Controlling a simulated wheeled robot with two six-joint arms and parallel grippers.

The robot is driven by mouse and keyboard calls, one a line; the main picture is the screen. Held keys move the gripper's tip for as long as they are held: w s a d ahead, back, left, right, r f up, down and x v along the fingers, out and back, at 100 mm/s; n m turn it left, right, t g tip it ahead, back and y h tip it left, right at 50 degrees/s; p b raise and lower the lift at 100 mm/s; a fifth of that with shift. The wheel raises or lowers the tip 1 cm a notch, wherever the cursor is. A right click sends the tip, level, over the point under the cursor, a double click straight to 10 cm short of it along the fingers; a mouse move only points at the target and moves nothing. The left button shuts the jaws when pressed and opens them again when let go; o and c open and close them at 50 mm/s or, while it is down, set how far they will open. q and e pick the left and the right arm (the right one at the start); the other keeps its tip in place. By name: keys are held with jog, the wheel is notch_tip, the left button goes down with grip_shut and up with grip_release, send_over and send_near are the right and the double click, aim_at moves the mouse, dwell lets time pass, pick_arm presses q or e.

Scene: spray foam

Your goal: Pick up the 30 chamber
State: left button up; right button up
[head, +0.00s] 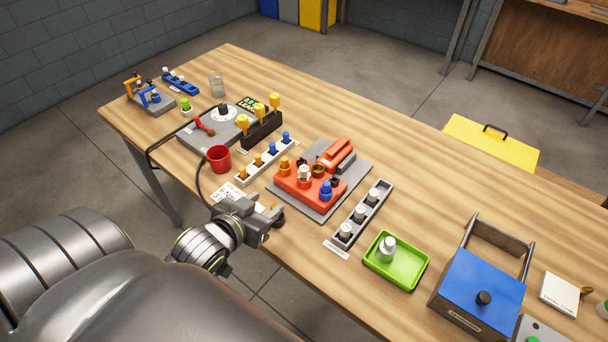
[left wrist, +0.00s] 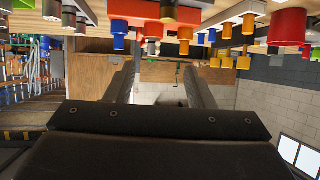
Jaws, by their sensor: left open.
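No readable marking tells which part is the 30 chamber. A grey rack (head: 361,216) holds several small grey-and-white parts. A white rack (head: 267,161) holds several blue and orange parts. A red block (head: 311,184) on a grey plate carries an orange, a white and a blue part. My left gripper (head: 270,217) is open and seems empty at the table's near edge, in front of the red block and left of the grey rack. In the left wrist view its two fingers (left wrist: 160,84) stand apart, and the table objects appear upside down along the top.
A red cup (head: 218,158) and a white printed card (head: 234,195) lie near my left gripper. Bare wood shows behind the red block.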

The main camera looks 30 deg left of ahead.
pick_arm(q)
jog(key=r, duration=0.1)
jog(key=p, duration=0.2)
send_near(302, 174)
jog(key=shift+t, duration=0.3)
jog(key=x, duration=0.6)
jog(key=shift+a+f, duration=0.25)
jog(key=shift+f, duration=0.15)
jog(key=shift+w+p, duration=0.3)
jog(key=shift+w, duration=0.15)
jog(key=shift+d+p+x, duration=0.2)
jog(key=shift+p+x, duration=0.35)
jog(key=shift+x, duration=1.6)
jog(key=shift+s+f, duration=0.1)
jog(key=shift+f, duration=0.1)
grip_shut()
